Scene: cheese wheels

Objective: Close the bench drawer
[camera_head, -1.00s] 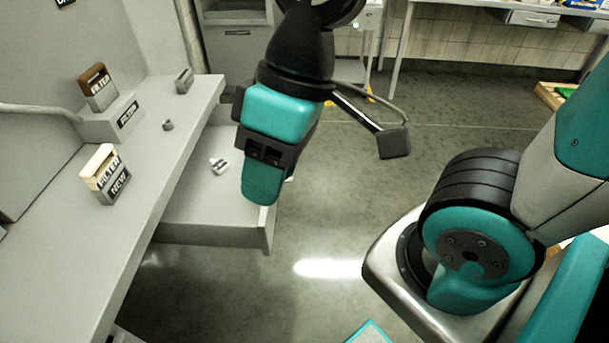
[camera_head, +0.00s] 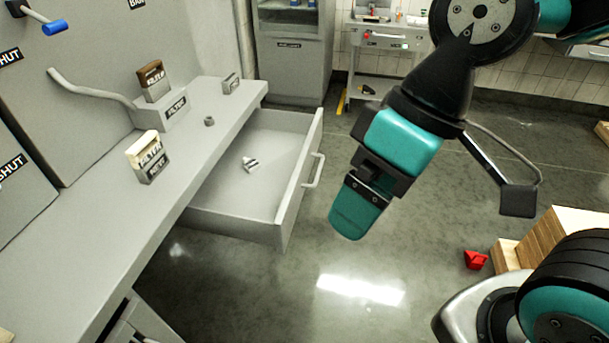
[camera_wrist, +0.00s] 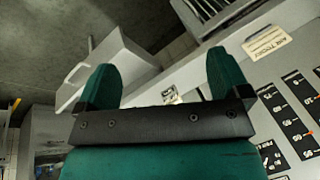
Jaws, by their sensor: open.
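The bench drawer (camera_head: 228,213) is pulled out from under the grey bench (camera_head: 95,242). Its front panel carries a bar handle (camera_head: 314,170) on the outer side. A small metal piece (camera_head: 250,164) lies inside the drawer. My gripper (camera_head: 347,215) hangs to the right of the drawer front, apart from the handle, pointing down. In the wrist view its two teal fingers (camera_wrist: 160,85) are spread with nothing held between them. The drawer (camera_wrist: 110,58) shows beyond the fingers there.
A new filter box (camera_head: 148,158), a used filter box on a grey block (camera_head: 174,108) and a small nut (camera_head: 209,121) stand on the bench. A red object (camera_head: 475,260) and wooden crate (camera_head: 560,240) are on the floor at right. Floor between is clear.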

